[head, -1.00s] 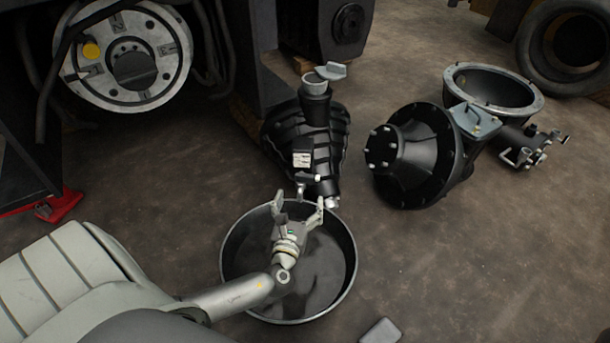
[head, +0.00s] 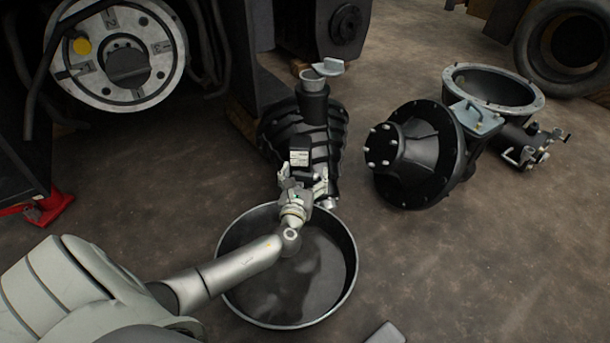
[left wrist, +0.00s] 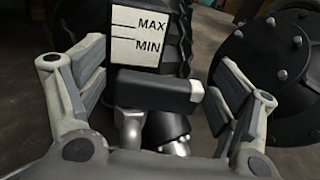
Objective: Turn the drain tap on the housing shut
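The black ribbed housing (head: 322,140) stands on the floor, with a MAX/MIN label (left wrist: 137,40) on its near side in the left wrist view. Below the label is the drain tap. Its dark lever handle (left wrist: 158,92) lies crosswise, with a pale tip at its right end and a metal stem below. My left gripper (head: 305,188) is at the housing's lower front. In the left wrist view its two fingers (left wrist: 162,88) are apart, one on each side of the handle, with gaps showing. In the head view the gripper mostly hides the tap. My right gripper is in neither view.
A round drain pan (head: 345,290) sits on the floor under my left forearm. A black flanged housing (head: 420,150) lies to the right, beside an open round bell (head: 490,85). The forklift body (head: 25,140) stands at left. The floor at lower right is mostly clear.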

